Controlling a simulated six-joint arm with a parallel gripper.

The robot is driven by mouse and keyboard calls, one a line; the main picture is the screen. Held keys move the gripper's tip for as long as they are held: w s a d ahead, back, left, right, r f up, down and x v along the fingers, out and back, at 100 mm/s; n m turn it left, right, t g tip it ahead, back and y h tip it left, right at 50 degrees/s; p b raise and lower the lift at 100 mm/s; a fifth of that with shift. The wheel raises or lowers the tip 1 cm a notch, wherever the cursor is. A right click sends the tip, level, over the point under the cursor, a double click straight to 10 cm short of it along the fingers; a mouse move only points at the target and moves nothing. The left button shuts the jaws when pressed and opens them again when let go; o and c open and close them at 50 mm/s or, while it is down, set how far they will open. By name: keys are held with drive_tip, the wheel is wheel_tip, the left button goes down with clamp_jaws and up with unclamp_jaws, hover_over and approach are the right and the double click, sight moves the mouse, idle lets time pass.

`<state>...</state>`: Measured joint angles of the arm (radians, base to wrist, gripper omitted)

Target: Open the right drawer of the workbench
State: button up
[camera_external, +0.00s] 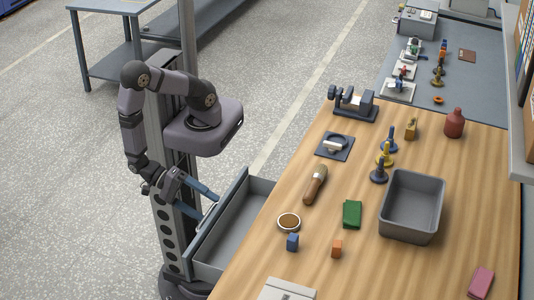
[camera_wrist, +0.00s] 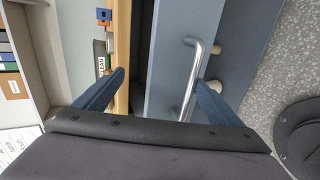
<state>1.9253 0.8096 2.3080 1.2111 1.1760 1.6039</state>
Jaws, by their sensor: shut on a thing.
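The grey drawer (camera_external: 215,228) stands pulled out from the left side of the wooden workbench (camera_external: 270,240), its inside open to view from above. In the wrist view its blue-grey front (camera_wrist: 168,60) bears a silver bar handle (camera_wrist: 189,82). My gripper (camera_external: 208,207) is at the outer side of the drawer front. In the wrist view my gripper (camera_wrist: 160,88) has its blue fingers on either side of the handle, the right finger close against it. It is shut on the handle, though the contact itself is hard to see.
Bare floor (camera_external: 80,190) lies left of my arm.

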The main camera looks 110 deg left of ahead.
drive_tip(key=shift+o, duration=0.6)
wheel_tip(320, 180, up, 2)
drive_tip(key=shift+w+r+p, duration=0.1)
drive_tip(key=shift+w+p, duration=0.05)
drive_tip(key=shift+p, duration=0.2)
wheel_tip(320, 180, up, 5)
drive_tip(key=p, duration=0.4)
drive_tip(key=shift+f+p, duration=0.2)
drive_tip(key=shift+p, duration=0.1)
drive_tip(key=shift+c, duration=1.3)
drive_tip(key=shift+r+b, duration=0.3)
drive_tip(key=c, duration=0.7)
drive_tip(key=a+r+g+y+p, duration=0.2)
drive_tip(key=a+g+y+p, duration=0.15)
drive_tip(key=g+p, duration=0.3)
drive_tip(key=s+d+r+g+h+p, duration=0.2)
drive_tip(key=d+g+h+p, duration=0.2)
drive_tip(key=g+p, duration=0.15)
drive_tip(key=shift+t+y, duration=0.25)
drive_tip(key=shift+t, duration=0.15)
drive_tip(key=shift+a+f, duration=0.15)
drive_tip(key=shift+f, duration=3.2)
